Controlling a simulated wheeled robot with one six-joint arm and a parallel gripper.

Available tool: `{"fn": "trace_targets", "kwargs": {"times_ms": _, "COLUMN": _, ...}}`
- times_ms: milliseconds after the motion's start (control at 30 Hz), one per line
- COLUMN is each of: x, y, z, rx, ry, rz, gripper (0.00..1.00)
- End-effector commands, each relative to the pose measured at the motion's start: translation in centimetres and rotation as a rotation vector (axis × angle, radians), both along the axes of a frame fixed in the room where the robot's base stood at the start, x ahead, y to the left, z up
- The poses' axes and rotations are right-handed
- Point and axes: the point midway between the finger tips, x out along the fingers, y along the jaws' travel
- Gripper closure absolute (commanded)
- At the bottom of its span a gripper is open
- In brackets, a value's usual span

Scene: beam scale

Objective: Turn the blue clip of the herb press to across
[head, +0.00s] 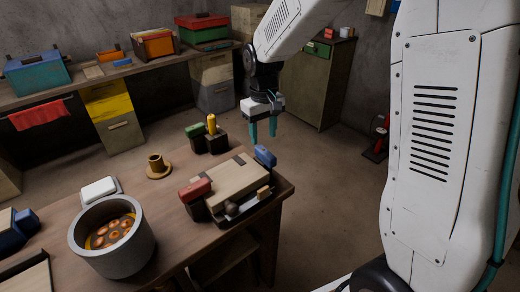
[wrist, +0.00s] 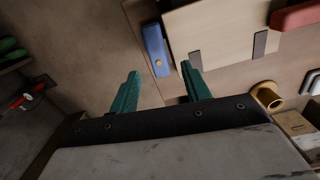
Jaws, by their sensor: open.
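The herb press (head: 228,177) is a pale board on a dark base near the right end of the wooden table; its pale top also shows in the wrist view (wrist: 215,40). Its blue clip (head: 265,157) stands at the far right edge. In the wrist view the blue clip (wrist: 153,42) lies lengthwise along the board's edge, with a small round pin near its lower end. A red clip (head: 196,190) is on the opposite side. My gripper (head: 263,131) is open and empty, its teal fingers above and apart from the blue clip; they also show in the wrist view (wrist: 160,75).
Behind the press are a block with green and yellow parts (head: 212,140) and a brown cup-shaped piece (head: 157,166). A grey pot (head: 112,240) of food and a white box (head: 99,190) stand left. Open floor lies beyond the table's right edge.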

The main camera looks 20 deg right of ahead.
Motion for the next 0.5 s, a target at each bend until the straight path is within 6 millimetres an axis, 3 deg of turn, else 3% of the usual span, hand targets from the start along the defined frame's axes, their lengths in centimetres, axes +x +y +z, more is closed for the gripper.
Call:
{"fn": "trace_targets", "kwargs": {"times_ms": 167, "x": 0.7, "y": -0.6, "z": -0.9, "rx": 0.003, "ry": -0.032, "rz": 0.012, "gripper": 0.53}}
{"fn": "trace_targets", "kwargs": {"times_ms": 500, "x": 0.6, "y": -0.9, "z": -6.1, "rx": 0.003, "ry": -0.03, "rz": 0.009, "gripper": 0.53}}
